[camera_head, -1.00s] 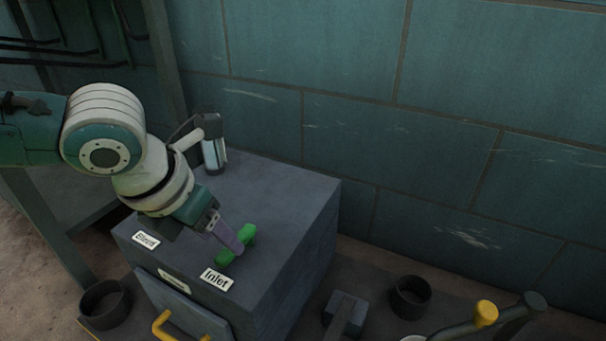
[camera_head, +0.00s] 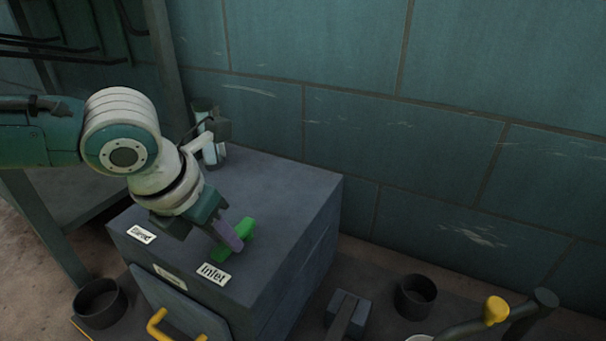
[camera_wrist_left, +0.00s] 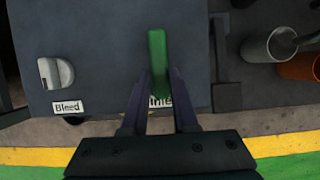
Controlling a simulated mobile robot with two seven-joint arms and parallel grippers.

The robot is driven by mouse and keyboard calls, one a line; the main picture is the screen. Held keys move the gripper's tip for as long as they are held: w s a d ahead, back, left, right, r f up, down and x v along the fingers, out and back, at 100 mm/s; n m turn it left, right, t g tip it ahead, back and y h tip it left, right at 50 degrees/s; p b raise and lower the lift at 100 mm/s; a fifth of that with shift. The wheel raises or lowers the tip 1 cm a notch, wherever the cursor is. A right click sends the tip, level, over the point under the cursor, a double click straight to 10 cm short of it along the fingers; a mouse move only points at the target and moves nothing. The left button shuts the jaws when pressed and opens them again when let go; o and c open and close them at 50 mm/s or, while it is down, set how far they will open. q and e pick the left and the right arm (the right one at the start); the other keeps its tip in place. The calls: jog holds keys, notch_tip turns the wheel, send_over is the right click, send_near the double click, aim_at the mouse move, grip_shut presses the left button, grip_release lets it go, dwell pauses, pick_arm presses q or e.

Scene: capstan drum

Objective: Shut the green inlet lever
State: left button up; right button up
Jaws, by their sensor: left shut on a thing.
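The green inlet lever (camera_head: 246,229) is on top of the dark grey box (camera_head: 290,195), behind the "Inlet" label (camera_head: 213,273). My left gripper (camera_head: 232,240) reaches down to it from the left and is shut on its near end. In the left wrist view the green lever (camera_wrist_left: 157,58) runs lengthwise from between the fingertips (camera_wrist_left: 160,78) away from the gripper. The fingers partly cover the "Inlet" label there. The lever's pivot is not clear to see. My right gripper is not in view.
A "Bleed" label (camera_head: 142,233) is at the box's left, with a pale knob (camera_wrist_left: 56,73) behind it in the wrist view. A yellow handle (camera_head: 158,322) is on the front panel. The wall is behind.

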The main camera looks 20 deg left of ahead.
pick_arm(q)
grip_shut()
dwell(0.8)
